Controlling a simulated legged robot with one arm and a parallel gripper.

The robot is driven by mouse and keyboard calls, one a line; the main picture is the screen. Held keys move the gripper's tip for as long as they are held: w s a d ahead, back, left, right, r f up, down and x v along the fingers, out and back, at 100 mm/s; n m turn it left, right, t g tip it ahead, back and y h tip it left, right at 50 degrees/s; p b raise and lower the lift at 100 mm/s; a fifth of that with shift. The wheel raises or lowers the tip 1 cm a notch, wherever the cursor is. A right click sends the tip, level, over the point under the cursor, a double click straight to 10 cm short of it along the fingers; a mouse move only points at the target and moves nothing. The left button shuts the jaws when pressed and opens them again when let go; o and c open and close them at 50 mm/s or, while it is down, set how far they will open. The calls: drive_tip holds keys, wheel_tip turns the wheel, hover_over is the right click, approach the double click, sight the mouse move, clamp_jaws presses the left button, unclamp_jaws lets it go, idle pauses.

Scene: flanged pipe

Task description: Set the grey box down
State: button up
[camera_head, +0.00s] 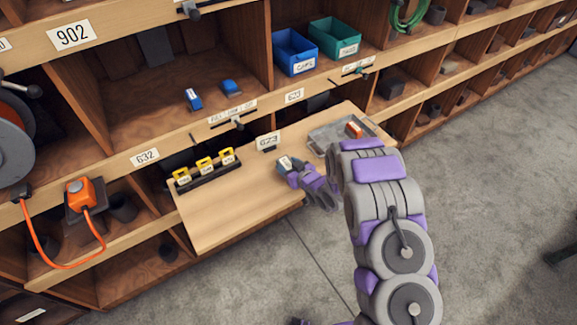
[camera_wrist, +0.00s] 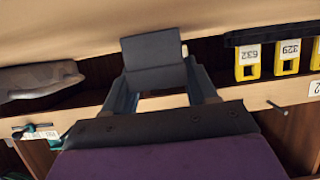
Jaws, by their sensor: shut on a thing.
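The grey box (camera_wrist: 152,60) is between the two fingers of my gripper (camera_wrist: 160,92) in the wrist view, with its dark flat face showing. My gripper is shut on it. In the head view, the box (camera_head: 286,163) shows as a small grey-blue shape with a pale patch at the tip of my gripper (camera_head: 294,174). I cannot tell whether the box touches the board.
A rack with yellow numbered tags (camera_head: 204,168) stands on the board's left. A sign (camera_head: 268,142) stands behind the box. A grey tray (camera_head: 325,137) holding an orange item (camera_head: 354,130) lies to the right. The board's front left is clear.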

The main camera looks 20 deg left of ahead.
drive_tip(key=o, duration=1.2)
drive_tip(key=p+v, duration=0.1)
drive_tip(key=v, duration=1.1)
drive_tip(key=shift+r, duration=0.15)
